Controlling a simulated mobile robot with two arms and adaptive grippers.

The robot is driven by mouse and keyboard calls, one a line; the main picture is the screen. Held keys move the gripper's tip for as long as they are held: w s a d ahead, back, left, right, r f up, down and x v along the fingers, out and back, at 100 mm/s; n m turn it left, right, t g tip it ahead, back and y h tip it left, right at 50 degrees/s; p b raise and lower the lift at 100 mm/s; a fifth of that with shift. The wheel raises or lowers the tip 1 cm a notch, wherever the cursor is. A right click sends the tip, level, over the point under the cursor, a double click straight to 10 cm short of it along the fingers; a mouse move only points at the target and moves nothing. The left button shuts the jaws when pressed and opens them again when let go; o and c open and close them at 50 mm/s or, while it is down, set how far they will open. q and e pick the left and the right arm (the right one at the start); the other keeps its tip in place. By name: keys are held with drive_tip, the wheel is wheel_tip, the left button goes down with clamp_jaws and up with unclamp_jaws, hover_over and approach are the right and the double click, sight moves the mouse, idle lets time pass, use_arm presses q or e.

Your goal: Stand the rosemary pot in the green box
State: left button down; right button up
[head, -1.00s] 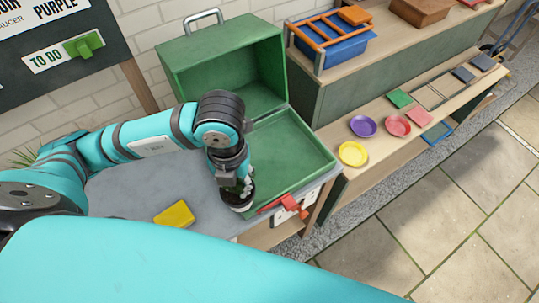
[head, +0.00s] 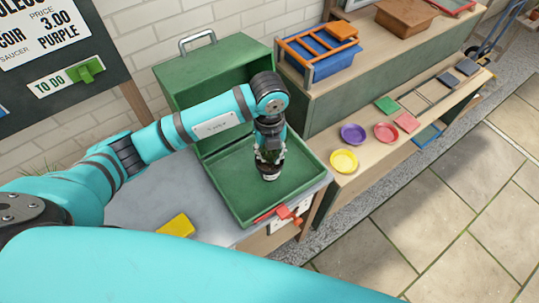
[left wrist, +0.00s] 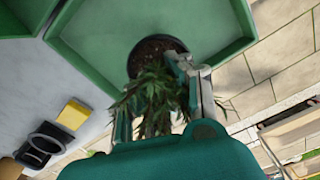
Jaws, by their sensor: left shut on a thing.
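The rosemary pot (head: 269,173) is a small dark pot with a pale label and green sprigs. In the left wrist view its soil (left wrist: 152,50) and drooping sprigs (left wrist: 155,98) show between the fingers. My left gripper (head: 270,155) is shut on it from above and holds it over the inside of the green box (head: 232,187). The pot looks upright; I cannot tell whether it touches the box floor. The box stands open on the grey bench, its lid (head: 190,75) raised at the back. My right gripper is not in view.
A yellow block (head: 176,226) lies on the grey bench top (head: 150,205) left of the box. A red clamp-like thing (head: 283,213) is at the box's front edge. Yellow (head: 343,161), purple (head: 353,134) and red saucers (head: 386,132) stand on the shelf to the right.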

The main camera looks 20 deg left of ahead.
sight(269, 160)
use_arm(q)
wheel_tip(269, 160, down, 3)
drive_tip(key=shift+r+p, duration=0.15)
drive_tip(key=shift+p, duration=0.6)
drive_tip(key=shift+f, duration=0.4)
drive_tip(key=shift+f, duration=0.2)
drive_tip(key=c, duration=1.2)
unclamp_jaws()
drive_tip(key=shift+r, duration=0.15)
